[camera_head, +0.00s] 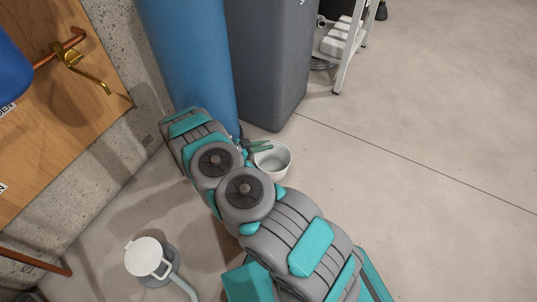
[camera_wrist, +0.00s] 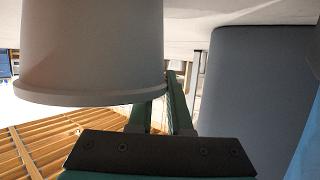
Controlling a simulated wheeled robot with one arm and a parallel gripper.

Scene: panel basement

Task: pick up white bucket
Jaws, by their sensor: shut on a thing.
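The white bucket (camera_head: 275,163) is on or just above the floor beside the grey bin, its open top facing up. In the wrist view the picture is upside down, and the bucket (camera_wrist: 90,45) fills the upper left with its rim low in the frame. My gripper (camera_head: 260,147) is at the bucket's far left rim, shut on it. In the wrist view the green fingers of my gripper (camera_wrist: 163,108) meet the rim's right side. The exact contact is partly hidden by the bucket. I cannot tell whether the bucket's base touches the floor.
A blue cylinder (camera_head: 185,50) and a tall grey bin (camera_head: 265,65) stand close behind the bucket. A white shelf rack (camera_head: 345,55) stands at the upper right. The floor (camera_head: 430,150) to the right is clear.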

